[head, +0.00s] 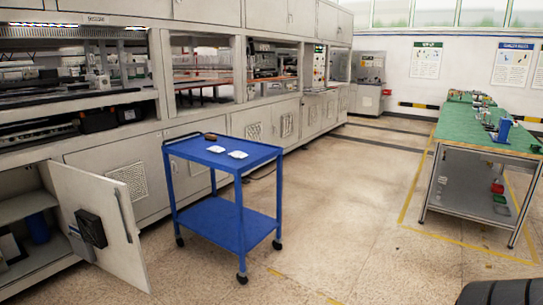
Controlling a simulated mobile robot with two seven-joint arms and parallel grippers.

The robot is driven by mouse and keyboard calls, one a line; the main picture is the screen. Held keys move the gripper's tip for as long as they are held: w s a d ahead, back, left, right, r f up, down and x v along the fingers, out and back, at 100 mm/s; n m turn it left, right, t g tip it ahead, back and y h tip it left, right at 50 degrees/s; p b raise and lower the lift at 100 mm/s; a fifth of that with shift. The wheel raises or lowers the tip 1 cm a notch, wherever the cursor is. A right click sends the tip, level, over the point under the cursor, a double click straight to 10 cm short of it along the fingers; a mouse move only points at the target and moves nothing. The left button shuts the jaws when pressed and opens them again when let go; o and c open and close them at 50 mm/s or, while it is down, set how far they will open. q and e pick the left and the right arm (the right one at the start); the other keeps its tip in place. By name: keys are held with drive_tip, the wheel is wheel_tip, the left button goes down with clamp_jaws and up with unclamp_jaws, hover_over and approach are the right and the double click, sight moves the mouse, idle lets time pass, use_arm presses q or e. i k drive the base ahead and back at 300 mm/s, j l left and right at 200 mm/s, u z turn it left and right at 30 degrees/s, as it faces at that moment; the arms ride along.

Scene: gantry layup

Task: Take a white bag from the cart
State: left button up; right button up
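A blue two-shelf cart (221,161) on casters stands left of the middle in the head view. Two small flat white bags lie apart on its top shelf: one white bag (216,149) on the left and one white bag (238,154) on the right. A small brown object (210,137) lies near the cart's back edge. Neither of my grippers is in view.
A grey machine line (140,165) runs behind the cart. One cabinet door (97,222) hangs open at the lower left. A green-topped workbench (485,130) stands at the right. The floor (340,190) between cart and bench is clear.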

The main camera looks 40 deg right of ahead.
sight(236, 154)
drive_tip(key=z, duration=1.2)
drive_tip(key=i+u, duration=0.15)
drive_tip(key=i, duration=0.35)
drive_tip(key=i+u, duration=0.15)
drive_tip(key=i, duration=0.3)
drive_tip(key=i+u, duration=0.15)
drive_tip(key=i, duration=0.35)
drive_tip(key=i+l+u, duration=0.2)
drive_tip(key=i, duration=0.25)
drive_tip(key=i+l+u, duration=0.15)
drive_tip(key=i, duration=0.35)
